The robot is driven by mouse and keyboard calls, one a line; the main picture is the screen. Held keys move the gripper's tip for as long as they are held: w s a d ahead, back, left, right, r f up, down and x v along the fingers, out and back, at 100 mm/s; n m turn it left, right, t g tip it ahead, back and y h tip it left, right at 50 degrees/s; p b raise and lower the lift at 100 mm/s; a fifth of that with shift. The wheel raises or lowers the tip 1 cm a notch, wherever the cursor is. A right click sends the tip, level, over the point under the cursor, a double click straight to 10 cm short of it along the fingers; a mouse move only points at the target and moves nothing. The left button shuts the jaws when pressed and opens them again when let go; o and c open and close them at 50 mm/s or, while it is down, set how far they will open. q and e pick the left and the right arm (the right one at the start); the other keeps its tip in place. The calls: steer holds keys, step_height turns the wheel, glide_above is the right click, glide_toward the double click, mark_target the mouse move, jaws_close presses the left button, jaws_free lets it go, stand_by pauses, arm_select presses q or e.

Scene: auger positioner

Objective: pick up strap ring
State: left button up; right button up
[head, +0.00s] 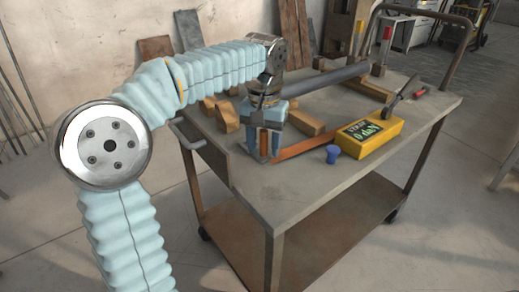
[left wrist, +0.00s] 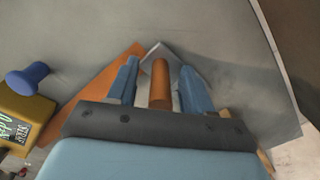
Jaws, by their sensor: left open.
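My left gripper (head: 264,153) points down, low over the near left part of the cart top. Its two blue fingers are apart, and it also shows in the left wrist view (left wrist: 160,66). An orange rounded piece (left wrist: 160,84), perhaps the strap ring, lies between the fingers with a gap on each side. A flat orange strap (head: 310,142) runs right from beside the fingers; it also shows in the left wrist view (left wrist: 98,82). A pointed grey metal piece (left wrist: 163,52) lies beyond the fingertips. In the head view the fingers mostly hide the orange piece. My right gripper is not in view.
A yellow box with a display (head: 368,136) and a blue knob (head: 333,153) stand right of the strap. Wooden blocks (head: 305,121) and a long dark bar (head: 328,80) lie behind. The cart top's front (head: 290,190) is clear.

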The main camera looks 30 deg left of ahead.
arm_select(q)
jaws_close()
stand_by(0.4)
